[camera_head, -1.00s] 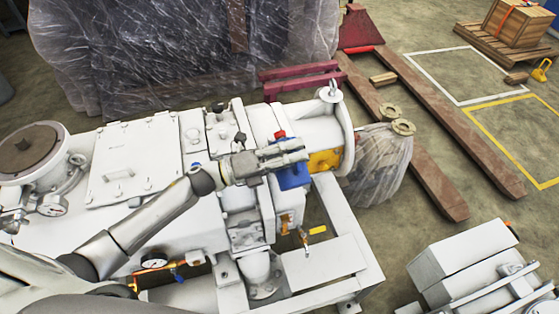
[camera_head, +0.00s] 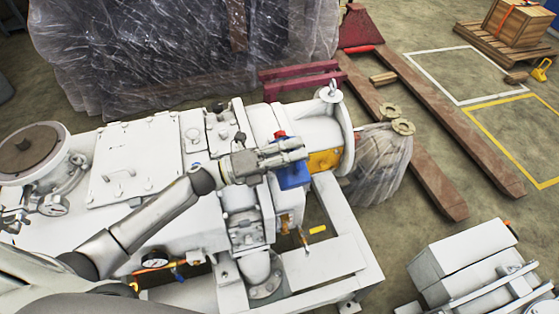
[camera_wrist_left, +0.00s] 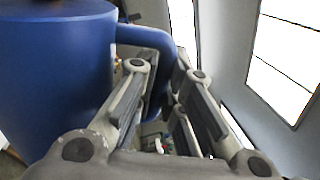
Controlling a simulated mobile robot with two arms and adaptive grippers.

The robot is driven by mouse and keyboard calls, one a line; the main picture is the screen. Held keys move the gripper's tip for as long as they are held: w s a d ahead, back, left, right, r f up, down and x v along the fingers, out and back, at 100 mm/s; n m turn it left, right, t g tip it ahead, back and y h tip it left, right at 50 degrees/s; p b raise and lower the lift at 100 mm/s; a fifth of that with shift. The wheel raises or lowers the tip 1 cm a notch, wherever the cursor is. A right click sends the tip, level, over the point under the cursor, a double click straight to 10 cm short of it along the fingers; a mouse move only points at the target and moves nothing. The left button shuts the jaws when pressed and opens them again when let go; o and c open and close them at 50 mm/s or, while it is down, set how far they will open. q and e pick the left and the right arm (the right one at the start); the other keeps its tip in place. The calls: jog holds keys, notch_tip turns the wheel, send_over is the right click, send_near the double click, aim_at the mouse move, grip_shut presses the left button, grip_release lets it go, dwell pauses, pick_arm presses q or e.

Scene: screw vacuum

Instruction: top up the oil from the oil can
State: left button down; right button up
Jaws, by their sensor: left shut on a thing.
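In the left wrist view, the can's blue body (camera_wrist_left: 55,75) fills the left side. Its curved handle (camera_wrist_left: 150,38) runs down between the fingers of my left gripper (camera_wrist_left: 160,75), which is shut on it. I cannot tell whether the can touches the pump. An oil filler opening cannot be made out. My right gripper is not in view.
A wrapped bundle (camera_head: 378,170) and pallet-truck forks (camera_head: 430,140) are to the right. Another white machine (camera_head: 470,270) stands at lower right. Open floor lies between.

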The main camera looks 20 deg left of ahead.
pick_arm(q)
jog(key=shift+w+a+r+n+p, duration=0.3)
jog(key=shift+w+r+n+p, duration=0.15)
jog(key=shift+n+p, duration=0.3)
dwell(2.8)
